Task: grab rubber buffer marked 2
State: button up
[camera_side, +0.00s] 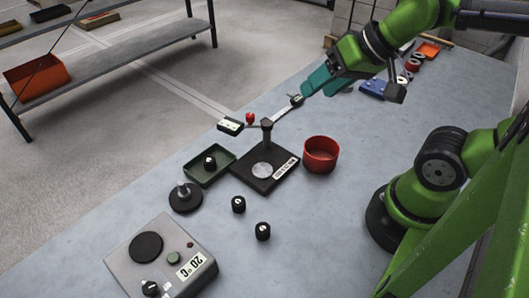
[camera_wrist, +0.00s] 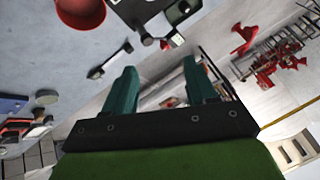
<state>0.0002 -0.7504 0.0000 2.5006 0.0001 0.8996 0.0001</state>
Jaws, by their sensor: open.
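Small black cylinders that look like rubber buffers stand in the side view. One buffer (camera_side: 238,204) and another (camera_side: 263,231) stand on the table in front of the black stand. A third buffer (camera_side: 210,161) sits in the green tray (camera_side: 190,178). A fourth black piece (camera_side: 150,288) is on the grey device at the lower left. Their markings are too small to read, so I cannot tell which is marked 2. My gripper (camera_side: 310,88) is open and empty, raised at the table's far side. Its teal fingers are spread in the wrist view (camera_wrist: 160,68), with no buffer recognisable there.
A black stand with a post (camera_side: 266,174) and a red bowl (camera_side: 321,155) stand mid-table. A grey device with a display (camera_side: 168,255) and a round black base (camera_side: 185,199) lie left of the buffers.

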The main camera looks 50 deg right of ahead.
jog(key=shift+o, duration=0.4)
jog(key=g+h, duration=0.2)
jog(key=g, duration=0.5)
send_over(262, 226)
jog(key=f, duration=1.8)
jog(key=shift+s+a+f, duration=0.1)
jog(key=shift+s+a, duration=0.15)
jog(key=shift+a, duration=0.05)
jog(key=shift+w+d+f, duration=0.1)
jog(key=shift+d+f, duration=0.05)
jog(key=shift+f, duration=1.2)
jog(key=shift+w+d+f, duration=0.1)
jog(key=shift+f, duration=1.25)
